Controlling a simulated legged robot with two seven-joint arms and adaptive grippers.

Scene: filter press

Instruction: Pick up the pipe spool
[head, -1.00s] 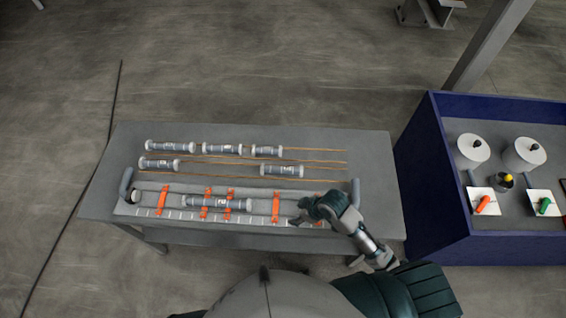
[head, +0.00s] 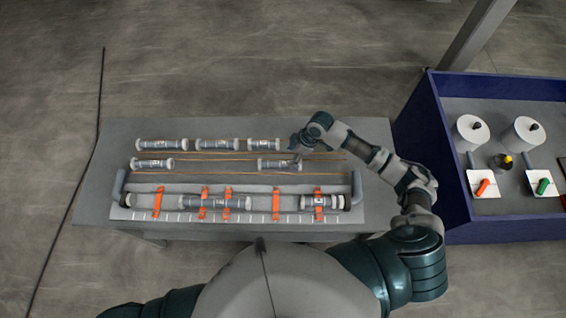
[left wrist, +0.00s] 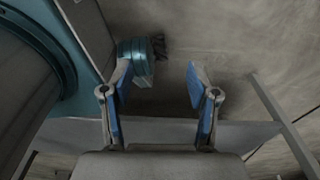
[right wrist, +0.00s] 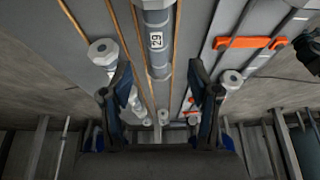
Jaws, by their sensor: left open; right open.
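Several grey pipe spools with white end flanges lie on the table: three in the back row, such as the left one (head: 162,145), and two in the middle row, at left (head: 153,163) and at right (head: 279,165). Two more lie in the tray, at centre (head: 213,202) and at right (head: 321,202). My right gripper (head: 298,148) is open above the right end of the middle-row right spool. In the right wrist view, a spool labelled 29 (right wrist: 157,58) lies between and beyond the open fingers; contact is not clear. My left gripper (left wrist: 157,75) is open and empty.
The tray (head: 140,213) has orange clamps (head: 277,203) and raised end handles. Thin copper-coloured rods (head: 215,178) run between the spool rows. A blue-walled bench (head: 436,150) with white rolls and small tools stands close to the table's right.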

